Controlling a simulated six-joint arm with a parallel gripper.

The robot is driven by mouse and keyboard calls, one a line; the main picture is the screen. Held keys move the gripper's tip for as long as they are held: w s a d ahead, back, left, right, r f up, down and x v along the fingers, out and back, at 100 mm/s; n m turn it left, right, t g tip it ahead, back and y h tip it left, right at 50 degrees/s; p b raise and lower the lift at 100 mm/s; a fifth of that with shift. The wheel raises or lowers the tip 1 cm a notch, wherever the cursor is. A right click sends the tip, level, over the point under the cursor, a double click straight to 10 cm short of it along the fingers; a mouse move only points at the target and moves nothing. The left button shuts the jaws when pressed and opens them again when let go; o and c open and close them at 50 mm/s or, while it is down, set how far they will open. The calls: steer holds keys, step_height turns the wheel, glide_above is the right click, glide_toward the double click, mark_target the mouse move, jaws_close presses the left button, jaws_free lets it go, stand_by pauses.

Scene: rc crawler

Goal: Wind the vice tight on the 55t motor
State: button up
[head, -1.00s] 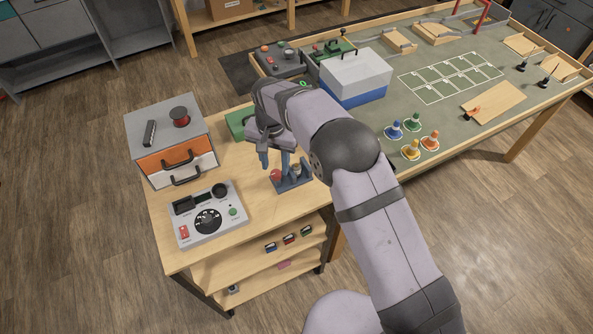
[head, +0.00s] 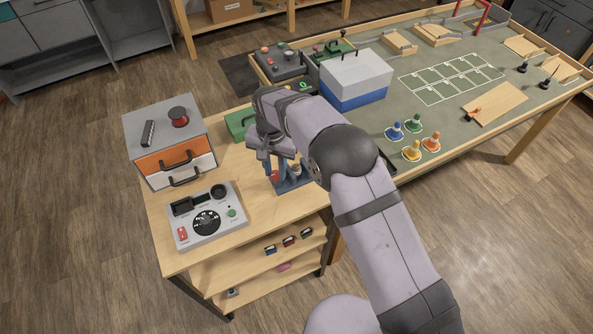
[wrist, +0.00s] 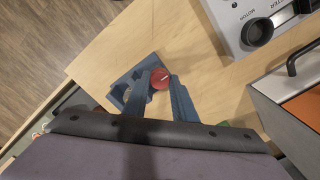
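The vice (head: 293,184) is a blue-grey block near the right edge of the wooden bench, with a red round knob (head: 275,176) at its left. A small pale part that may be the 55t motor (head: 297,170) stands at the vice, partly hidden by my arm. In the wrist view the vice base (wrist: 120,88) lies left of the red knob (wrist: 160,79). My gripper (head: 274,169) points down at the knob. In the wrist view its two fingers (wrist: 161,84) are one on each side of the knob; whether they press on it is unclear.
A grey tester panel (head: 207,217) with a dial stands front left on the bench. A drawer unit (head: 168,145) with a red spool on top stands behind it. A green case (head: 240,122) is close behind my gripper. A white and blue box (head: 357,80) stands on the larger table.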

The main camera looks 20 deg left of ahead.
steer(key=shift+c, duration=0.5)
steer(key=shift+m, duration=1.5)
steer(key=shift+m, duration=1.5)
steer(key=m, duration=0.2)
steer(key=shift+m+p, duration=0.35)
steer(key=shift+m, duration=0.05)
